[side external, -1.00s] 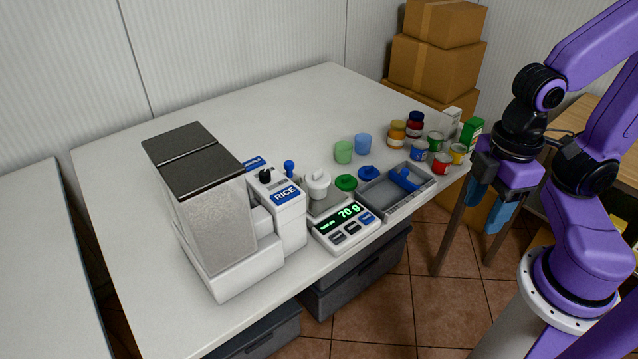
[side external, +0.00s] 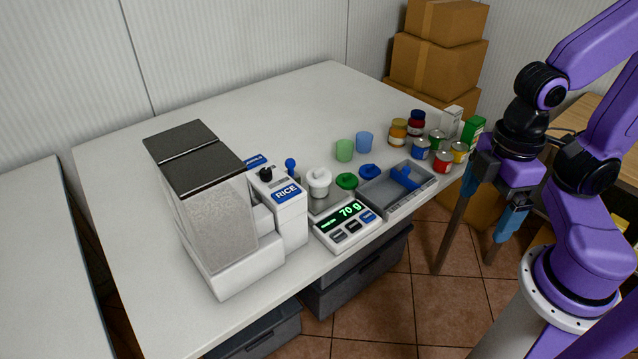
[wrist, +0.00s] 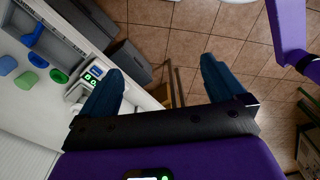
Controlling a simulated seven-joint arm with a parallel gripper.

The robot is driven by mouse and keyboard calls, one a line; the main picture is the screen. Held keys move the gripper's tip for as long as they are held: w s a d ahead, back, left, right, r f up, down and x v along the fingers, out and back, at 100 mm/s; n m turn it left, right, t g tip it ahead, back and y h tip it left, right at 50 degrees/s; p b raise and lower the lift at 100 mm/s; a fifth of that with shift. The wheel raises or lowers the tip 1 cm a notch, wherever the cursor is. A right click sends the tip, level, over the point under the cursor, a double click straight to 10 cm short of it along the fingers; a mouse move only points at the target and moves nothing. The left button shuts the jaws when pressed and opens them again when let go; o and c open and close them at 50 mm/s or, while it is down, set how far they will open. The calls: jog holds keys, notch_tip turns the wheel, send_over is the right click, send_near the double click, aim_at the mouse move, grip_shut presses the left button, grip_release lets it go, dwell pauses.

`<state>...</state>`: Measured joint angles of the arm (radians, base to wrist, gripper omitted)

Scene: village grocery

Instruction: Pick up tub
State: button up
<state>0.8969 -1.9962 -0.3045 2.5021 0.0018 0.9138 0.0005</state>
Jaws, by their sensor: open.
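A small white tub (side external: 319,181) stands on the scale's pan, beside the rice dispenser. A green tub (side external: 344,150) and a blue tub (side external: 364,142) stand together behind it, with a green lid (side external: 346,181) and a blue lid (side external: 368,172) in front of them. Which tub the task means, I cannot tell. My gripper (side external: 463,266) is open and empty, pointing down beyond the table's right edge, away from all tubs. In the wrist view my gripper (wrist: 163,68) has its fingers apart, with only floor and furniture between them.
The scale (side external: 345,227) reads 70 g. The rice dispenser (side external: 289,205) stands left of it. A grey tray (side external: 392,205) with a blue scoop (side external: 405,178) lies right, near several cans and jars. The back of the table (side external: 250,120) is clear.

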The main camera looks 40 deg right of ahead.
jog(key=m, duration=3.1)
send_over(320, 169)
jog(key=f, duration=1.2)
jog(key=shift+w+a+f, duration=0.1)
jog(key=shift+w+f, duration=0.05)
jog(key=shift+w, duration=0.15)
jog(key=shift+s+f, duration=0.2)
jog(key=shift+f, duration=1.15)
jog(key=shift+s+f, duration=0.15)
jog(key=shift+f, duration=1.2)
jog(key=c, duration=1.1)
